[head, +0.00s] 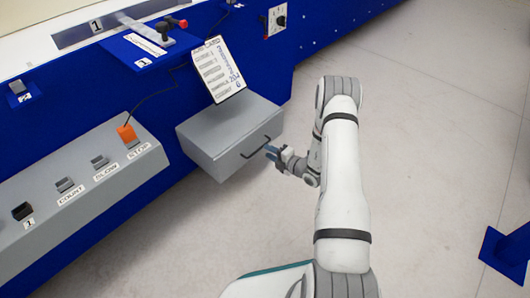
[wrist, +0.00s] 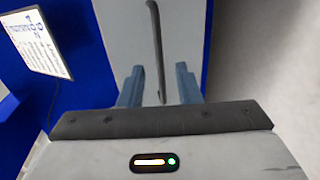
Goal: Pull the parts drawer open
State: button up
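The parts drawer (head: 222,138) is a grey box on the side of the blue machine, with a thin dark bar handle (head: 256,147) on its front face. My gripper (head: 271,152) is just in front of that face, close to the handle's right end. In the wrist view the drawer's grey front (wrist: 125,30) lies ahead, and the dark handle (wrist: 156,45) runs between my two blue-grey fingers (wrist: 160,85). The fingers stand apart with a gap on both sides of the handle. Whether the handle is deep between the fingertips is hard to tell.
A white card (head: 217,69) with printed lines stands above the drawer. A grey button panel (head: 80,185) with an orange stop button is at the left. The blue machine (head: 235,45) runs along the back. Open floor (head: 420,110) lies to the right, with a blue foot (head: 508,252) at the far right.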

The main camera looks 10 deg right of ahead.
aim_at(261, 148)
jog(key=shift+b+x, duration=0.5)
jog(key=shift+x, duration=1.5)
jog(key=shift+c, duration=0.4)
grip_shut()
